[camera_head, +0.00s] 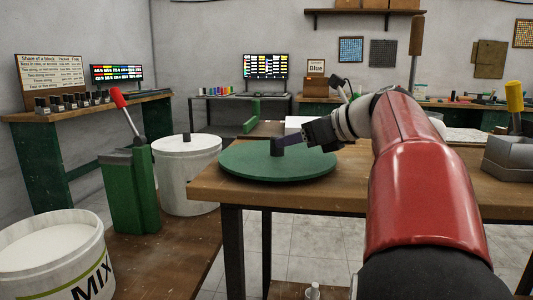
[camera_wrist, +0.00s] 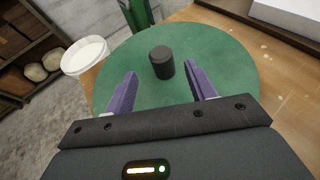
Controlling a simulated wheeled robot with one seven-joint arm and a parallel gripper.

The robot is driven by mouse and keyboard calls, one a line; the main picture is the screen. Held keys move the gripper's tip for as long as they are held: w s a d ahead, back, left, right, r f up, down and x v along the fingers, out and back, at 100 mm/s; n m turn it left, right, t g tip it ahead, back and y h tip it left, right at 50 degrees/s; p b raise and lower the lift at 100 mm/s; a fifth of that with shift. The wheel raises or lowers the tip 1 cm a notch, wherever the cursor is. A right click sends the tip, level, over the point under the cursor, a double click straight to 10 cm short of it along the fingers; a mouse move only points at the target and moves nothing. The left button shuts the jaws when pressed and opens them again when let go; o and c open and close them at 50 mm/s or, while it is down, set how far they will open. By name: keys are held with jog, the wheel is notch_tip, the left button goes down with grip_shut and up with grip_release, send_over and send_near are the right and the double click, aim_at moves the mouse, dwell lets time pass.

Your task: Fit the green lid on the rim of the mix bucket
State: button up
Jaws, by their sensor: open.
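The green lid (camera_head: 262,165) is a large flat disc with a dark upright knob (camera_head: 278,146) at its middle. It lies on the wooden table (camera_head: 350,181) near the left corner. It also shows in the wrist view (camera_wrist: 220,60), with the knob (camera_wrist: 162,62) ahead of and between the fingers. My gripper (camera_head: 287,140) is open, low over the lid, with its purple fingers spread (camera_wrist: 158,84) and nothing between them. The mix bucket (camera_head: 54,262), white with "MIX" on its side, stands at the lower left, cut off by the picture edge. Its top shows a pale surface inside the rim.
Another white bucket (camera_head: 184,185) with a dark knob on top stands behind the table's left corner. A green stand (camera_head: 130,195) with a red-handled lever is beside it. A grey block with a yellow handle (camera_head: 510,158) is on the table at right. Floor shows between table and mix bucket.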

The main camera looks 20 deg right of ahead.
aim_at(271, 143)
jog(key=shift+x, duration=0.85)
jog(key=x, duration=0.6)
jog(key=shift+w+d+b, duration=0.15)
jog(key=shift+w+b, duration=0.1)
jog(key=shift+b, duration=0.05)
jog(key=shift+r, duration=0.1)
grip_shut()
